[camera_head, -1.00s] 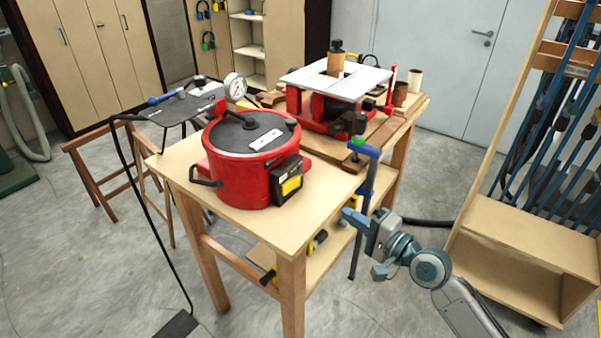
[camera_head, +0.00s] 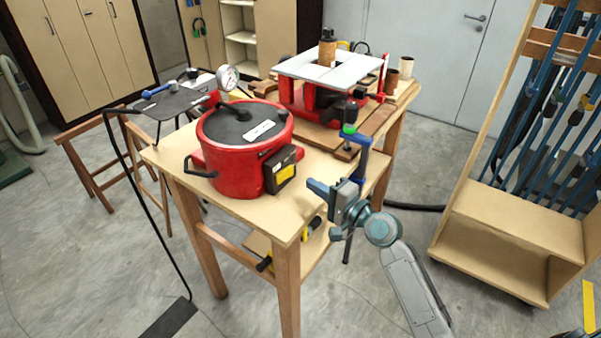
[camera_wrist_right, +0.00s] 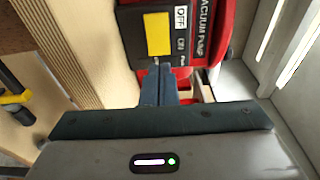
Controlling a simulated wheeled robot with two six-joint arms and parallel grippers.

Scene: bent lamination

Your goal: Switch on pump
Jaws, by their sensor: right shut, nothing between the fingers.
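The red vacuum pump (camera_head: 232,165) is a round pot with a dark lid on the near table. Its black switch box (camera_head: 279,170) with a yellow patch faces front right. In the right wrist view the box (camera_wrist_right: 128,38) shows a yellow panel (camera_wrist_right: 158,34) beside the words OFF and ON, and "VACUUM PUMP" on the red body. My right gripper (camera_head: 314,186) has its blue fingers together and empty, pointing at the box from the right. In the right wrist view the fingertips (camera_wrist_right: 158,72) are close below the yellow panel; contact is unclear. My left gripper is out of view.
The wooden table (camera_head: 215,200) carries the pump. A pressure gauge (camera_head: 227,77) stands behind it. A red machine with a white top (camera_head: 325,68) is at the back. A blue clamp (camera_head: 361,158) stands at the table's right edge, close to my right arm. A clamp rack (camera_head: 515,230) is at right.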

